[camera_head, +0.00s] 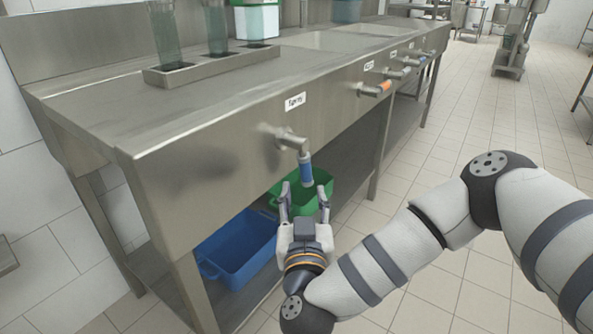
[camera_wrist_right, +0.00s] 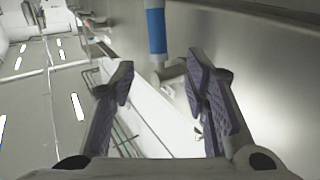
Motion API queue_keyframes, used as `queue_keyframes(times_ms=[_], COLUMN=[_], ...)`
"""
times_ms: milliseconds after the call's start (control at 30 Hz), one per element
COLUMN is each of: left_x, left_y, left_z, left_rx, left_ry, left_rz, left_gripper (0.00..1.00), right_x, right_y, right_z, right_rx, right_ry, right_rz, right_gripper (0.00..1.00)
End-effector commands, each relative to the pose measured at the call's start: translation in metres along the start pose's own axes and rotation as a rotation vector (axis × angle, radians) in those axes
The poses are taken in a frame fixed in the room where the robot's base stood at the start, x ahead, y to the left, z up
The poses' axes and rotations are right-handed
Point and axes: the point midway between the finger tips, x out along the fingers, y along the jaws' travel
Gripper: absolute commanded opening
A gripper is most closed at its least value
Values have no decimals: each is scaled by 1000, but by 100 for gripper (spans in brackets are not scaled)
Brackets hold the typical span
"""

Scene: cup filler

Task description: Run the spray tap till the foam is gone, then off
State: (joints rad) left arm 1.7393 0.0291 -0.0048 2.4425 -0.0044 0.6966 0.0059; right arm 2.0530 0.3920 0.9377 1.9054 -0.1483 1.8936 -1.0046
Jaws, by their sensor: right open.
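A metal tap with a blue lever (camera_head: 306,170) sticks out of the steel counter front, its lever hanging down. A small white label (camera_head: 295,101), perhaps reading "Foam", is above it. My right gripper (camera_head: 304,196) is open just below the lever, its two fingers apart and nothing between them. In the right wrist view the blue lever (camera_wrist_right: 155,32) lies ahead of the open fingertips (camera_wrist_right: 160,82), about midway between them. More taps with levers, one orange (camera_head: 383,86), are farther along the front; their labels are too small to read. I see no foam. My left gripper is out of view.
A green bin (camera_head: 322,187) and a blue bin (camera_head: 243,250) are under the counter. A metal tray (camera_head: 205,69) with tall green glasses stands on top, beside a white and green container (camera_head: 256,22). The tiled floor on the right is clear beside my arm.

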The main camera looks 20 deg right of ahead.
Motion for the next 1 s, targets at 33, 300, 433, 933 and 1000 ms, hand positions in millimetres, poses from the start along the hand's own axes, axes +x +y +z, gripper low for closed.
queue_keyframes(times_ms=[33, 300, 433, 933, 1000], left_x=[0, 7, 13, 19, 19], left_y=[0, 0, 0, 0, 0], left_z=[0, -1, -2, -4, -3], left_rx=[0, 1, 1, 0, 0], left_ry=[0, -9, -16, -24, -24], left_rz=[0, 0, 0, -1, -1], left_gripper=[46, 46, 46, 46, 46], right_x=[-3, 40, 74, 117, 117], right_y=[0, 3, 4, 4, 4], right_z=[3, 8, 10, 8, 8], right_rx=[-43, -85, -85, -83, -83], right_ry=[-23, -39, -39, -38, -38], right_rz=[17, 37, 36, 28, 28], right_gripper=[42, 42, 42, 42, 37])
